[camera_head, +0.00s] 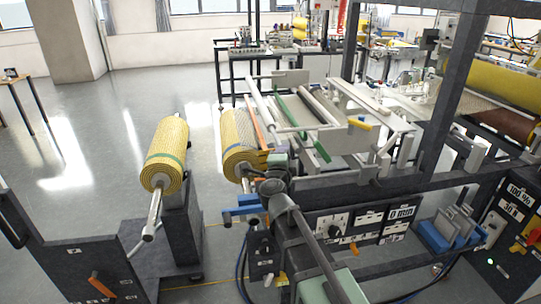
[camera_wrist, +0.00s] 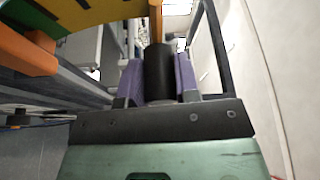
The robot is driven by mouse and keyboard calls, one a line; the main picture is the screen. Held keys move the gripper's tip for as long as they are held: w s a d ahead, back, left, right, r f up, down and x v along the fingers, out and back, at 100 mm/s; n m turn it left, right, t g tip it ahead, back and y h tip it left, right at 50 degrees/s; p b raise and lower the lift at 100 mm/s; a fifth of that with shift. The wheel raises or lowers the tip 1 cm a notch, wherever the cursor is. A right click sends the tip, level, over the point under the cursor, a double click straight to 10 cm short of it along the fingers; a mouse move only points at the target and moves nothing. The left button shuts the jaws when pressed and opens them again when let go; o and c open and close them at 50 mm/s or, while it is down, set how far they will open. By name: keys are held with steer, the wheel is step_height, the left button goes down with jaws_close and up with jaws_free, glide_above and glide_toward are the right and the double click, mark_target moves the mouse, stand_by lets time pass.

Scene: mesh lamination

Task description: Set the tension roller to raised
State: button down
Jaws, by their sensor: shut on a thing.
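In the wrist view my gripper (camera_wrist: 159,78) has its two purple fingers closed on the sides of a black cylindrical grip (camera_wrist: 159,72). An orange bar (camera_wrist: 155,22) shows just beyond the grip.
A second yellow mesh roll (camera_head: 166,154) stands on a shaft at left. A blue clamp-like part (camera_head: 243,213) is close to my arm. A control panel (camera_head: 350,228) with a knob and a "0 mm" label is at front.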

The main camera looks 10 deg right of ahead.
steer(key=shift+f, duration=0.1)
steer(key=c, duration=0.8)
jaws_free()
steer(key=shift+c, duration=0.2)
steer(key=v, duration=1)
steer(key=shift+s+b, duration=0.35)
steer(key=shift+b, duration=0.05)
steer(key=shift+a, duration=0.2)
